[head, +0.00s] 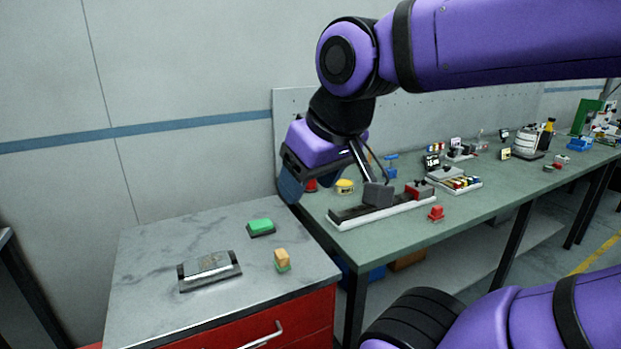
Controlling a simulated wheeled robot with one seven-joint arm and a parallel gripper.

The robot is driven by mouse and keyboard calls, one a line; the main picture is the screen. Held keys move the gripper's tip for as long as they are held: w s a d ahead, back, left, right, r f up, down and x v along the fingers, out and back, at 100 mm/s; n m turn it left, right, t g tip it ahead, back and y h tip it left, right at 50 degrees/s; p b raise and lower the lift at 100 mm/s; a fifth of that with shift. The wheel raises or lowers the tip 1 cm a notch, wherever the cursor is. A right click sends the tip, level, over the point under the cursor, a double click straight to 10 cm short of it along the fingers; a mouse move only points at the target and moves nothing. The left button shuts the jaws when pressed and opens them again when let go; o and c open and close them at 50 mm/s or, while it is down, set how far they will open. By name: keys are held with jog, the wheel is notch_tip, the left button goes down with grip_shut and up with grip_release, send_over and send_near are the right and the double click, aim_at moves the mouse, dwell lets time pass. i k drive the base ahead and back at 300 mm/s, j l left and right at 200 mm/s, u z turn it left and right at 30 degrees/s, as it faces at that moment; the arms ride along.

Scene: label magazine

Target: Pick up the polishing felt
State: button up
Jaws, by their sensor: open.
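Three small items lie on the grey marbled top of the red cabinet, and I cannot tell for certain which one is the polishing felt. One is a green block with a dark base (261,227), towards the back. One is a small tan block with a green lower part (282,258), near the front right edge. The third is a silver, dark-ended holder (210,271) with a greyish patch on top, at the front left. My gripper (312,185) is open, in the air above and to the right of these items, touching none of them. Its fingertips are partly hidden.
The marbled cabinet top (150,250) has free room around the items. A green workbench (400,235) adjoins on the right, with a long pale tray (385,214), a red block (436,213) and several other items. A wall stands behind.

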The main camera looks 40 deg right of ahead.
aim_at(281, 262)
jog(key=l+u, duration=0.25)
jog(key=l, duration=0.25)
jog(key=l+u, duration=0.25)
jog(key=l, duration=0.25)
jog(key=k+l+u, duration=0.1)
jog(key=l+u, duration=0.15)
jog(key=l, duration=0.25)
jog(key=k+l+u, duration=0.2)
jog(key=l, duration=0.3)
jog(key=i, duration=0.05)
